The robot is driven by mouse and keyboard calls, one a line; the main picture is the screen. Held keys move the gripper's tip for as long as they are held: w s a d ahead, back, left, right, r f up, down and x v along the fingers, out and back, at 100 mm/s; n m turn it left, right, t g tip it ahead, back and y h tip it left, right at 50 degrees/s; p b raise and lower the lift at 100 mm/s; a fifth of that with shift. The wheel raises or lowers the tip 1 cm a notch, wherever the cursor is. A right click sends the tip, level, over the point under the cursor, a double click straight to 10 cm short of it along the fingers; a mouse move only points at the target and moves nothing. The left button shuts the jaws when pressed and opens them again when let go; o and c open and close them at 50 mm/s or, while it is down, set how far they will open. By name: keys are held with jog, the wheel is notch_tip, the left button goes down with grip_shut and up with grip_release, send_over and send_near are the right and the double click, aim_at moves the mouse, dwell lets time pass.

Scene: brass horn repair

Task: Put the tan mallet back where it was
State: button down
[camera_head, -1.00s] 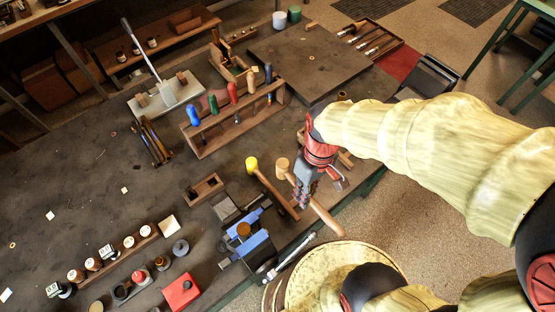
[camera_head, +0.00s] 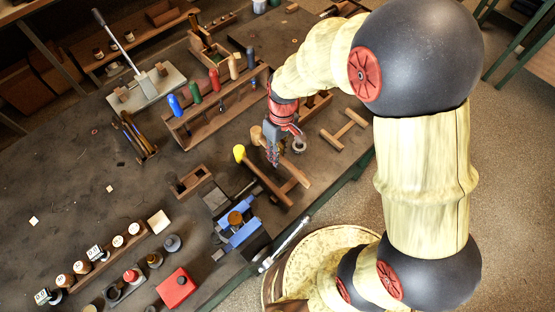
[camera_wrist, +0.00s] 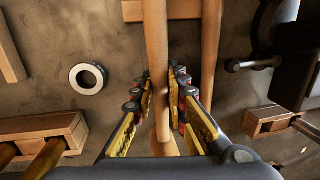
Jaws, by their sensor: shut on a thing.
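The tan mallet's head (camera_head: 257,136) shows beside my gripper (camera_head: 273,153) in the head view. Its pale handle (camera_head: 300,178) slants down to the right, roughly parallel to the yellow-headed mallet (camera_head: 240,153). In the wrist view, my gripper (camera_wrist: 161,92) is shut on the tan mallet's handle (camera_wrist: 157,50). The yellow-headed mallet's handle (camera_wrist: 210,50) runs close on the right there, apart from it. Part of a wooden rest (camera_wrist: 132,11) shows behind the handles. I cannot tell whether the tan mallet touches it.
A metal ring (camera_wrist: 88,78) lies left of the handle in the wrist view. An empty H-shaped wooden stand (camera_head: 343,130) is right of my gripper. A tool rack (camera_head: 215,117) stands behind, and a blue vise (camera_head: 240,232) stands near the bench edge.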

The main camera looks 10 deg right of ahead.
jog(key=shift+f, duration=1.4)
jog(key=shift+b, duration=0.35)
jog(key=c, duration=1.8)
grip_release()
jog(key=shift+f, duration=0.15)
jog(key=shift+o, duration=0.2)
jog(key=s+d+r+m+t+p, duration=0.1)
jog(key=d+r+t, duration=0.15)
jog(key=r, duration=0.95)
jog(key=s+d+r+m+t+p, duration=0.15)
jog(key=d+r, duration=0.25)
jog(key=r, duration=0.8)
jog(key=s+d+r+m+t+h, duration=0.1)
jog(key=s+d+r+m+t, duration=0.2)
jog(key=s+r, duration=0.5)
jog(key=s+d+m, duration=0.1)
jog(key=s+d, duration=0.1)
jog(key=shift+d, duration=0.3)
